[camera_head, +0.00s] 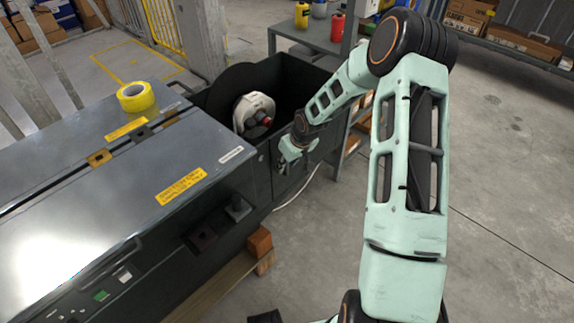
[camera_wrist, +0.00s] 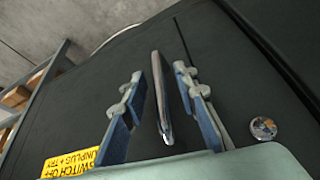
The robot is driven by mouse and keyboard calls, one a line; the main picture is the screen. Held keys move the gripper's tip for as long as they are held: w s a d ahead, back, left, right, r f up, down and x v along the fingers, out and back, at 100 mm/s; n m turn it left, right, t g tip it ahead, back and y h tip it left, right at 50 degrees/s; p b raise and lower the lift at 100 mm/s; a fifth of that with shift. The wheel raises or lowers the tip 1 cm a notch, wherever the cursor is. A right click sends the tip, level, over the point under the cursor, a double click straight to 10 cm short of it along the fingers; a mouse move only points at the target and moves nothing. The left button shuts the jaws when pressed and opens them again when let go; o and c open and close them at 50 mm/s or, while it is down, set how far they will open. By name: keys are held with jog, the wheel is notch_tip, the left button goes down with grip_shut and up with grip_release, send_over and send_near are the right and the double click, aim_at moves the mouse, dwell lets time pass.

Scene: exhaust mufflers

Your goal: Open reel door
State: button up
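The dark reel compartment (camera_head: 222,96) is at the far end of the machine, with a white reel (camera_head: 256,108) inside. Its outer side panel is the reel door (camera_wrist: 80,105), which looks shut. A slim metal handle (camera_wrist: 163,98) stands out from the dark panel, close to a panel seam. My gripper (camera_head: 291,153) is at this panel, pointing at it. In the wrist view my gripper (camera_wrist: 160,76) is open, with one blue-grey finger on each side of the handle. A gap shows between the handle and each finger. The handle is hidden in the head view.
The machine top (camera_head: 90,170) carries a yellow tape roll (camera_head: 135,97). A round metal lock (camera_wrist: 263,128) and a yellow warning label (camera_wrist: 70,162) are on the panel. A shelf table (camera_head: 318,42) stands behind my arm. Open floor (camera_head: 500,170) lies to the right.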

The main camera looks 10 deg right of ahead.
grip_shut()
dwell(0.3)
